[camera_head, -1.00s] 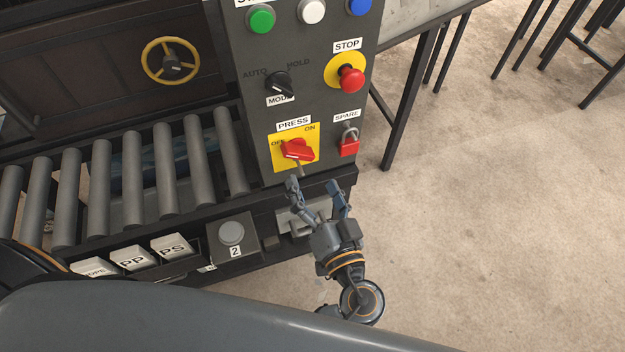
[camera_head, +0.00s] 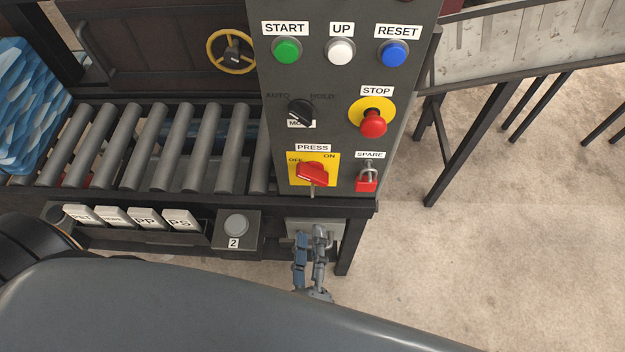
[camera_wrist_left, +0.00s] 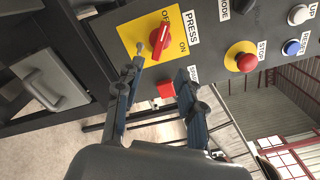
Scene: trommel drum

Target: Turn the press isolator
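The press isolator is a red rotary handle (camera_head: 313,174) on a yellow plate (camera_head: 296,178), low on the dark control panel. OFF is printed at its upper left and ON at its upper right. The handle slants, with its upper left end near OFF; a small grey pin sticks out below it. It also shows in the left wrist view (camera_wrist_left: 158,45). My left gripper (camera_head: 310,234) is below the isolator, under the panel's lower edge. My right gripper is not in view.
A red padlock (camera_head: 366,180) hangs under SPARE, right of the isolator. The red STOP button (camera_head: 373,123) and the black mode knob (camera_head: 300,112) are above. A roller conveyor (camera_head: 170,150) lies left. A grey box (camera_head: 300,229) sits under the panel. Open floor is at right.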

